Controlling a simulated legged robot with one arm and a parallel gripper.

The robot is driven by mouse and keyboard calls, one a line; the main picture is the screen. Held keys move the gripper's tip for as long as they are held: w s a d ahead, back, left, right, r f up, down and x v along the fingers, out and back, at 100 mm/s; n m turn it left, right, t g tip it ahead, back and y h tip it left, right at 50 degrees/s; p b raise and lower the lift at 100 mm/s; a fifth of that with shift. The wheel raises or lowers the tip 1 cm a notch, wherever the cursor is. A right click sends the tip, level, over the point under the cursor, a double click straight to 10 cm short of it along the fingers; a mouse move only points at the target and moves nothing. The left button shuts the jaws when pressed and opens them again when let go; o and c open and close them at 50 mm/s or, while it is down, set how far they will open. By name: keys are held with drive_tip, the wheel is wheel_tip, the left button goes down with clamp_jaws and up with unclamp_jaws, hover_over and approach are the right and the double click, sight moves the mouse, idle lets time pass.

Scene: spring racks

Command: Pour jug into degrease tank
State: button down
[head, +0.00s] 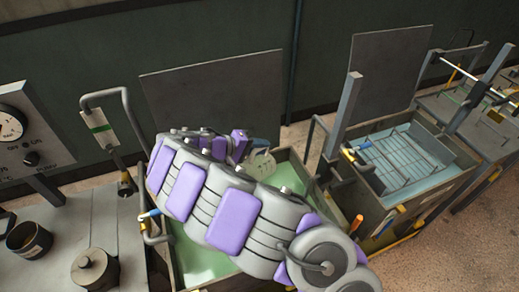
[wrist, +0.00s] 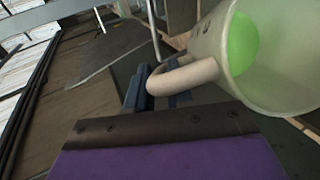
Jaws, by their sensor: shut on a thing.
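A pale translucent jug (wrist: 275,85) fills the upper right of the wrist view, with bright green liquid inside. My gripper (wrist: 145,90) is shut on its thick, light handle (wrist: 185,76). In the head view the jug (head: 262,163) is small, beyond my arm and above the back of a tank (head: 285,158) of pale green liquid. My arm hides much of that tank. The jug looks slanted in the wrist view, but its true tilt is unclear. No flowing liquid shows. No readable label shows which tank is the degrease tank.
A second tank (head: 378,200) with bluish liquid and a wire rack stands to the right. Grey upright panels (head: 215,95) rise behind the tanks. A bench with a gauge (head: 12,122), a dark cup (head: 28,240) and a lidded pot (head: 94,270) is at left.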

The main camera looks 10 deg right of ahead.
sight(254, 150)
drive_tip(key=shift+s+a+r+m+t+h+b, duration=0.15)
drive_tip(key=shift+s+a+r+t+h+b, duration=0.2)
drive_tip(key=shift+b, duration=0.7)
drive_tip(key=shift+s+a+r+m+t+h+b, duration=0.15)
drive_tip(key=shift+s+a+h+b, duration=0.15)
drive_tip(key=shift+h+b, duration=0.5)
drive_tip(key=shift+s+a+r+b, duration=0.25)
drive_tip(key=shift+a+r+b, duration=0.1)
drive_tip(key=shift+b, duration=0.8)
drive_tip(key=shift+s+a+m+t+h+b, duration=0.35)
drive_tip(key=shift+s+a+h+b, duration=0.25)
drive_tip(key=shift+b, duration=0.7)
drive_tip(key=shift+s+a+r+t+h+b, duration=0.15)
drive_tip(key=shift+s+a+t+h+b, duration=0.3)
drive_tip(key=shift+b, duration=1.05)
drive_tip(key=shift+s+a+r+m+h+b, duration=0.25)
drive_tip(key=shift+a+m+h+b, duration=0.1)
drive_tip(key=shift+a+h+b, duration=0.2)
drive_tip(key=shift+d, duration=0.2)
